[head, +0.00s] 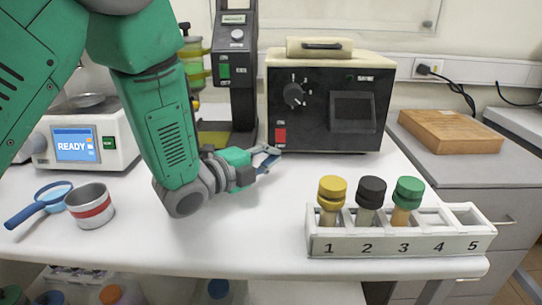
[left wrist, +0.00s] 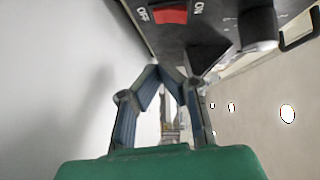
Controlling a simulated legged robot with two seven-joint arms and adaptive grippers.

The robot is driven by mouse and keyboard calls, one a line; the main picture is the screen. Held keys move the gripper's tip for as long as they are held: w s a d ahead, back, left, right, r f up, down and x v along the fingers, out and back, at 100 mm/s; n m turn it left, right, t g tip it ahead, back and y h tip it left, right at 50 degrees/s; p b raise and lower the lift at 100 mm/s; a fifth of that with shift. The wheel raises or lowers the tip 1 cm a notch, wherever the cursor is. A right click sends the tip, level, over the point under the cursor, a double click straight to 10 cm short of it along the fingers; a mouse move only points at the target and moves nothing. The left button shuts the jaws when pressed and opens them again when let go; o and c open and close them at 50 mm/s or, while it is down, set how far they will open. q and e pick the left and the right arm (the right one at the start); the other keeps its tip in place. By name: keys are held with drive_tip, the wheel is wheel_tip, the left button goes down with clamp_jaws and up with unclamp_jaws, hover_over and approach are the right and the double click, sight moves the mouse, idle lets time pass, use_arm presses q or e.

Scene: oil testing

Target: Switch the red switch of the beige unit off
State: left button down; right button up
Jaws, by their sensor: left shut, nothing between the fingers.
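The beige unit (head: 387,60) has a beige top and a black front, and stands at the back of the white table. Its red switch (head: 280,135) is low on the left of the front. In the left wrist view the red switch (left wrist: 172,15) sits at the top edge, between the labels OFF and ON. Which way it is tipped I cannot tell. My left gripper (head: 272,155) is shut and empty, just below and in front of the switch. Its fingertips (left wrist: 172,74) are close to the panel; contact is unclear. My right gripper is not in view.
A rack (head: 370,243) with several numbered slots holds three capped vials at the front right. A black device (head: 237,60) stands left of the unit. A white device reading READY (head: 120,133), a metal cup (head: 90,207) and a blue-handled magnifier (head: 38,203) are at left.

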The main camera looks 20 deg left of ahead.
use_arm(q)
drive_tip(key=v, duration=0.2)
drive_tip(key=f+v, duration=0.1)
drive_tip(key=v, duration=0.2)
drive_tip(key=a+v, duration=0.1)
drive_tip(key=v, duration=0.1)
drive_tip(key=shift+s+a+f, duration=0.15)
drive_tip(key=shift+s+a, duration=0.1)
drive_tip(key=shift+s, duration=0.45)
drive_tip(key=shift+a+f, duration=0.1)
drive_tip(key=shift+a, duration=0.1)
